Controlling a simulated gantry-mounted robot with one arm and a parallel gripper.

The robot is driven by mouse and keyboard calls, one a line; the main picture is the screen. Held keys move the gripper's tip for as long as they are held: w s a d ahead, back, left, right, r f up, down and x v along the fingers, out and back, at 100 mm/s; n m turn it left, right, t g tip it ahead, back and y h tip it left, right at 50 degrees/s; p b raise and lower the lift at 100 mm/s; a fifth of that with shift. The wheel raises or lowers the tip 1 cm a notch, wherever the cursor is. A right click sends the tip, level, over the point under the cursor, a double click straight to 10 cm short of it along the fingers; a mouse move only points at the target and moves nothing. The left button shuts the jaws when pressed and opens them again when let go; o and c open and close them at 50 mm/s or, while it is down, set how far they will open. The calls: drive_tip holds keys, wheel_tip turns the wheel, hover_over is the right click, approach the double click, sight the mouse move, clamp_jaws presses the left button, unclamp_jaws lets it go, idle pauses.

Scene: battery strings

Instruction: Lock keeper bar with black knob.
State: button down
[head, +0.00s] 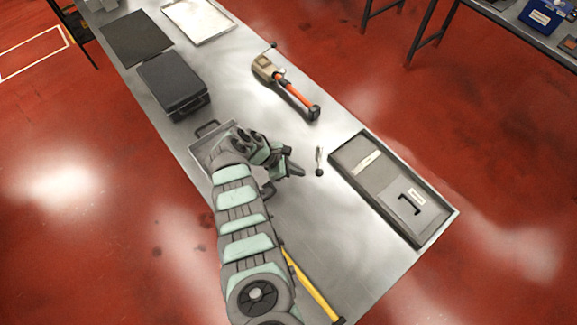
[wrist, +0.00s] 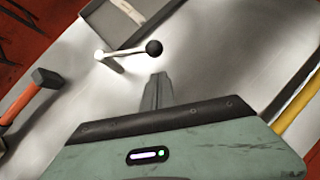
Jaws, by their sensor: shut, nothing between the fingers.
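The keeper bar (head: 319,156) is a short light metal lever with a round black knob (head: 320,172) at one end. It sits by the near left side of a shallow grey case on the metal table. In the wrist view the bar (wrist: 126,53) lies across the picture, with the black knob (wrist: 154,47) at its right end and a pale round end at its left. My gripper (head: 300,171) is shut and empty, just left of the knob in the head view. Its closed fingertips (wrist: 157,80) point toward the knob in the wrist view, with a visible gap between them.
The grey case (head: 366,201) holds labelled panels and a black handle. An orange-handled hammer (head: 296,92) lies farther up the table. A black case (head: 173,83), a metal tray (head: 199,20) and a yellow-handled tool (head: 311,286) are also there.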

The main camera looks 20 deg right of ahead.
sight(320, 160)
drive_tip(key=shift+s+d+f, duration=0.1)
drive_tip(key=shift+s+d, duration=0.05)
drive_tip(key=shift+d, duration=0.65)
drive_tip(key=shift+s+d+f, duration=0.1)
drive_tip(key=shift+s+d, duration=0.05)
drive_tip(key=shift+d, duration=0.6)
